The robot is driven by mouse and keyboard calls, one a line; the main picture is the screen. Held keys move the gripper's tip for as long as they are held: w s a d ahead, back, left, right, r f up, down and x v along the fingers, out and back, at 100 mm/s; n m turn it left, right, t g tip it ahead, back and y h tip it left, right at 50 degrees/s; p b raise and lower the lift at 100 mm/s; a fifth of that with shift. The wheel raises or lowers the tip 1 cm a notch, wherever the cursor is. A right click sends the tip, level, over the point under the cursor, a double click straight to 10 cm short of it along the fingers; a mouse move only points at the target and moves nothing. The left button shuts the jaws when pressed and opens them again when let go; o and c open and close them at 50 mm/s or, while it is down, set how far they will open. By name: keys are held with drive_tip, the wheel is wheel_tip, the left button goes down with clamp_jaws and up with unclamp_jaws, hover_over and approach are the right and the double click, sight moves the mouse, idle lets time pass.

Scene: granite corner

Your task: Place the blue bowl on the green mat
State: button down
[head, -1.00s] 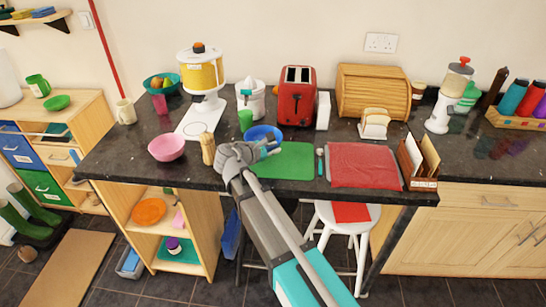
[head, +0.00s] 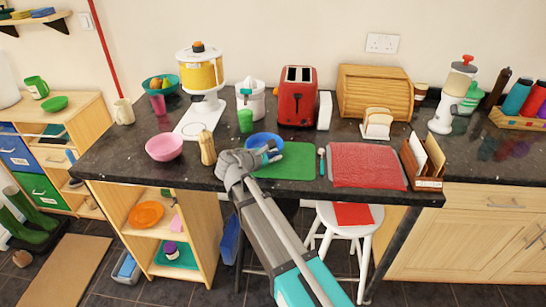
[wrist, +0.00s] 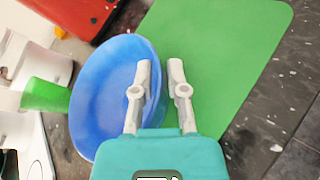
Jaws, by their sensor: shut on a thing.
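The blue bowl (head: 261,140) is at the left back of the green mat (head: 290,162), close to the mat's left edge. My gripper (head: 272,153) is shut on the bowl's near rim. In the wrist view my gripper (wrist: 160,70) has one finger inside the blue bowl (wrist: 112,85) and one outside, over the green mat (wrist: 215,60). Whether the bowl's underside touches the mat or the counter is hidden.
A green cup (head: 245,121) stands close behind the bowl, left of the red toaster (head: 297,97). A pepper mill (head: 207,148) and a pink bowl (head: 164,147) are to the left. A spoon (head: 321,160) and red cloth (head: 367,165) lie right of the mat.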

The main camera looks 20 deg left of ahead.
drive_tip(key=shift+f, duration=0.1)
drive_tip(key=c, duration=0.7)
unclamp_jaws()
drive_tip(key=shift+o, duration=0.2)
drive_tip(key=shift+s+r, duration=0.1)
drive_tip(key=shift+r, duration=0.15)
drive_tip(key=p+v, duration=0.4)
drive_tip(key=v, duration=0.7)
drive_tip(key=shift+s+a+r, duration=0.1)
drive_tip(key=shift+s+a, duration=0.1)
drive_tip(key=shift+s, duration=0.1)
